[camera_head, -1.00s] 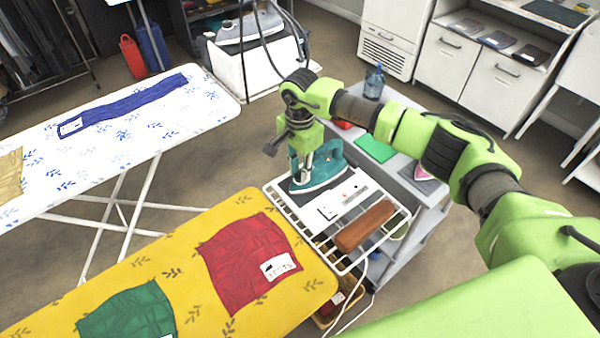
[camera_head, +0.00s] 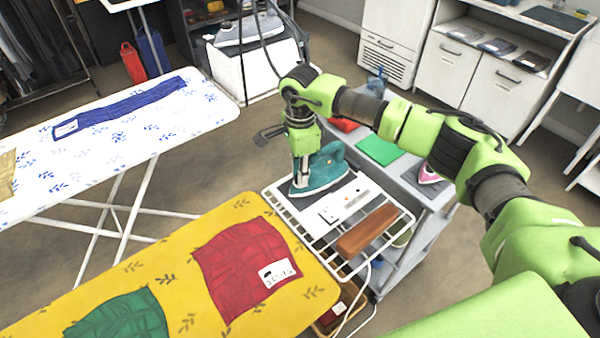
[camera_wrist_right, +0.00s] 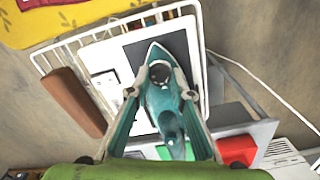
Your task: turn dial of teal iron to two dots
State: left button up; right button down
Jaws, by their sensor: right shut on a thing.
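The teal iron (camera_head: 326,172) rests on the wire rack (camera_head: 404,222) at the end of the yellow board, with its soleplate down on a dark pad. Its dial (camera_wrist_right: 160,72) is a dark round knob on top, seen in the right wrist view. My right gripper (camera_wrist_right: 161,78) is shut on the dial from above, a fingertip on each side. The gripper (camera_head: 300,180) also shows in the head view, above the iron's front part. The dial's marks are too small to read. My left gripper is in neither view.
A brown wooden block (camera_head: 366,230) and a white marked card (camera_head: 345,200) lie on the rack. The yellow board (camera_head: 165,245) carries red and green cloths.

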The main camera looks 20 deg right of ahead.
jog(key=c, duration=1.8)
grip_release()
jog(key=shift+r, duration=0.1)
notch_tip(320, 180, up, 12)
jog(key=shift+s, duration=0.1)
